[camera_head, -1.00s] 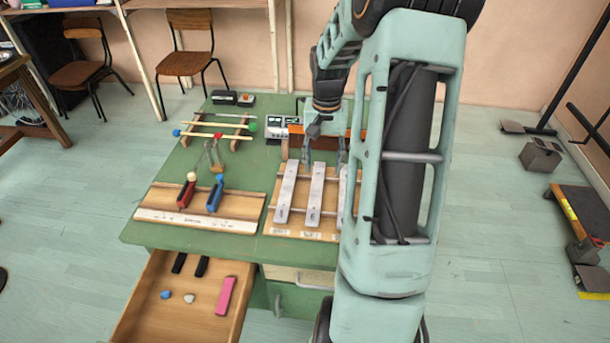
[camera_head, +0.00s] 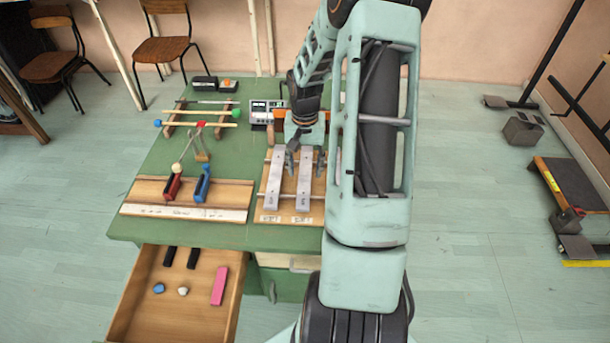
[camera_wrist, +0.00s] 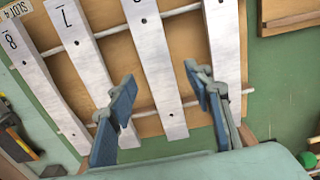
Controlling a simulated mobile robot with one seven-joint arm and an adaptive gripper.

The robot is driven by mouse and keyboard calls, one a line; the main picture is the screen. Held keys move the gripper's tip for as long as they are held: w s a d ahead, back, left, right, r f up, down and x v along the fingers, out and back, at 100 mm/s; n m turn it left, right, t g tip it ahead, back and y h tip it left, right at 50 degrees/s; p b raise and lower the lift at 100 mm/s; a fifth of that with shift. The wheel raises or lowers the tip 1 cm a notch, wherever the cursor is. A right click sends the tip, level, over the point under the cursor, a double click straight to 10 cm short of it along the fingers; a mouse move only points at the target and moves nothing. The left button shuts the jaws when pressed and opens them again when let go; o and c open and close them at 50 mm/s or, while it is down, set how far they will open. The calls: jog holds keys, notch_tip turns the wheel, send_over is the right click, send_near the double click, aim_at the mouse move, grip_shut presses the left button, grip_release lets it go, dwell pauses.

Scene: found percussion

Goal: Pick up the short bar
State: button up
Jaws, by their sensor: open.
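Several pale metal bars lie side by side across rods on a wooden board. The wrist view shows a bar marked 8 (camera_wrist: 45,90), a bar marked 7 (camera_wrist: 80,55), a third bar (camera_wrist: 152,50) and a fourth bar (camera_wrist: 225,45). I cannot tell which is the short bar. My gripper (camera_wrist: 162,78) is open and empty, with blue pads either side of the third bar; its left finger overlaps the bar marked 7 in view. In the head view my gripper (camera_head: 305,160) is over the far part of the bars; my arm hides the bars to the right.
Left of the bars stand a wooden rack (camera_head: 238,190) with red (camera_head: 172,186) and blue (camera_head: 202,185) handled items, and a mallet stand (camera_head: 200,124). An open drawer (camera_head: 205,310) juts from the front. A meter box (camera_head: 265,112) sits behind.

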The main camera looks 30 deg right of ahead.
jog(key=shift+f, duration=0.55)
grip_shut()
